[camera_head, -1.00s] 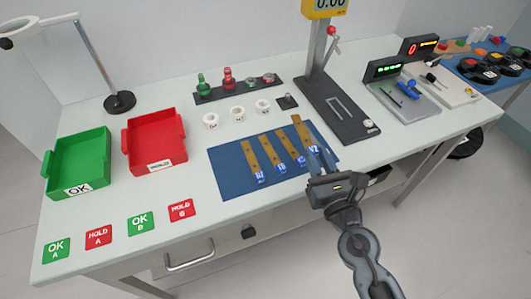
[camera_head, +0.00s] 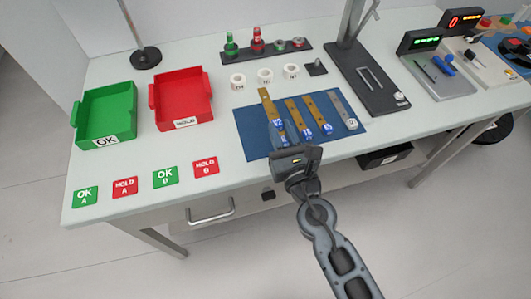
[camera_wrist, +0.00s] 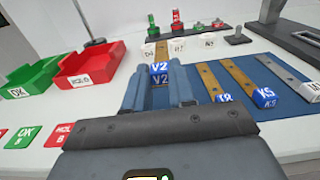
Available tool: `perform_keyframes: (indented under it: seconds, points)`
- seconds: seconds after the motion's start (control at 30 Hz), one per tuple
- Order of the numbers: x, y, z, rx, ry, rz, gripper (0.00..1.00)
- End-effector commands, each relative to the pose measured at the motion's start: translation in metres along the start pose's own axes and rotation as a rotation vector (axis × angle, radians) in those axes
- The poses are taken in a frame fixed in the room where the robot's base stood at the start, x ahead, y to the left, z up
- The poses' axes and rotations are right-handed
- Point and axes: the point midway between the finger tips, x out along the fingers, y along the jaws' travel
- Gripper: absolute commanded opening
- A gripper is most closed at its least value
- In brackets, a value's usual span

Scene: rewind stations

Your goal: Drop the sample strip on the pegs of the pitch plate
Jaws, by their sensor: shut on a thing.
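My gripper (camera_head: 284,139) is shut on the sample strip marked V2 (camera_head: 265,104), a brown strip with a blue tagged end. The strip is above the left part of the blue mat (camera_head: 246,135) and points away from me. In the wrist view its V2 tag (camera_wrist: 160,70) sits between the two fingers. I cannot pick out the pitch plate for certain. A small dark plate with an upright post (camera_head: 316,67) stands behind the mat. A dark rack with green and red pieces (camera_head: 265,50) is farther back.
Two brown strips, T8 (camera_head: 297,115) and K5 (camera_head: 317,112), and a grey strip (camera_head: 342,107) lie on the mat. White rings (camera_head: 265,75) stand behind it. Green (camera_head: 104,92) and red (camera_head: 207,98) trays are left; a dark gauge stand (camera_head: 370,105) is right.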

Motion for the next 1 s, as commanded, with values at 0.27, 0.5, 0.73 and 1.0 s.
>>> perform_keyframes:
  seconds: [0.27, 0.5, 0.73, 1.0]
  points:
    - [-0.003, 0.037, -0.023, 0.000, -0.001, -0.001, 0.00]
    - [-0.004, 0.040, -0.051, -0.002, 0.000, 0.000, 0.00]
    - [-0.003, 0.039, -0.064, 0.000, -0.002, -0.002, 0.00]
    - [-0.003, 0.039, -0.066, 0.000, -0.002, -0.002, 0.00]
